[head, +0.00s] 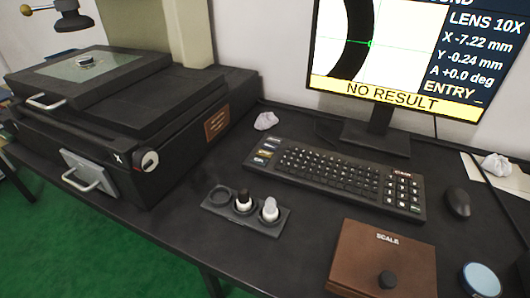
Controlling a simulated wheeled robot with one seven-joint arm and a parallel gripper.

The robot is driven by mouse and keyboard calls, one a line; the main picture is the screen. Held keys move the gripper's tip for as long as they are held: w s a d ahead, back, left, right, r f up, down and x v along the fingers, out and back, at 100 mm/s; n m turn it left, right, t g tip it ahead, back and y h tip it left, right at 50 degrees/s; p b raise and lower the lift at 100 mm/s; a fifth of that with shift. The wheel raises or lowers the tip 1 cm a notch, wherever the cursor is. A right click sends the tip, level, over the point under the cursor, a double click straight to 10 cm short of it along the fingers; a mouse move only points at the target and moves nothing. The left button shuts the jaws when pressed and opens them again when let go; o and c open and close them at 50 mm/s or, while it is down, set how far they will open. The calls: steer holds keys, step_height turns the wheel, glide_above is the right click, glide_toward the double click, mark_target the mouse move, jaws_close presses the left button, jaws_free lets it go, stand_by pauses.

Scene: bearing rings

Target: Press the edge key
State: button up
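A black keyboard (322,172) lies on the dark table below the monitor. A column of larger labelled keys (265,151) sits at its left end, one of them yellowish; their labels are too small to read, so I cannot tell which is the edge key. The monitor (393,95) shows a thick black arc with a green crosshair at its edge, X -7.22 mm, Y -0.24 mm, "ENTRY _" and a yellow "NO RESULT" bar. My gripper is not in view. Nothing covers the keyboard.
A measuring machine (120,110) with a glass stage stands at left, a small ring on the glass. A holder (218,210) with two capped pieces sits before the keyboard.

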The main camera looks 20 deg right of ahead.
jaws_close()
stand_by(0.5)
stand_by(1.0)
